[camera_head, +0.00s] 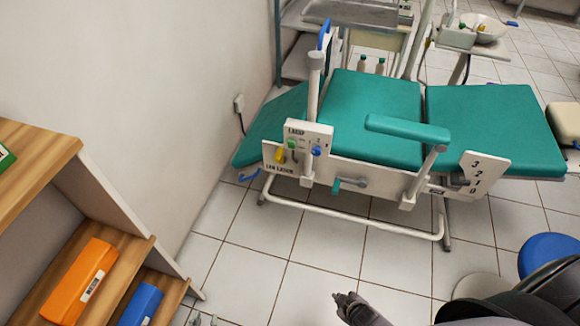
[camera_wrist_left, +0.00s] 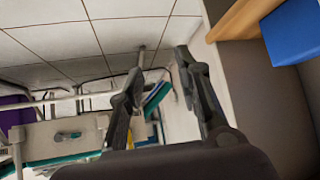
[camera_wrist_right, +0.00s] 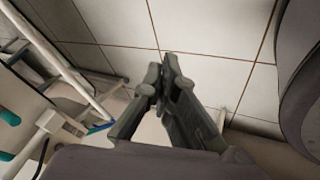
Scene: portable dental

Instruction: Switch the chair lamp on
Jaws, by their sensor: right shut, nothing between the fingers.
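The dental chair (camera_head: 375,112) has teal cushions. On its near side is a white control panel (camera_head: 318,137) with a label that seems to read LAMP. A green switch (camera_head: 292,144) sits under that label; its position is too small to tell. The lamp itself cannot be made out. My left gripper (camera_head: 205,320) barely shows at the bottom edge, with its fingertips apart; it is open and empty in the left wrist view (camera_wrist_left: 161,70). My right gripper (camera_head: 342,298) is shut and empty, low in front of the chair; its fingertips meet in the right wrist view (camera_wrist_right: 161,72).
A wooden shelf (camera_head: 125,246) with an orange box (camera_head: 84,281) and a blue box (camera_head: 141,304) stands left. A blue stool (camera_head: 548,252) is right. Tiled floor before the chair is clear.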

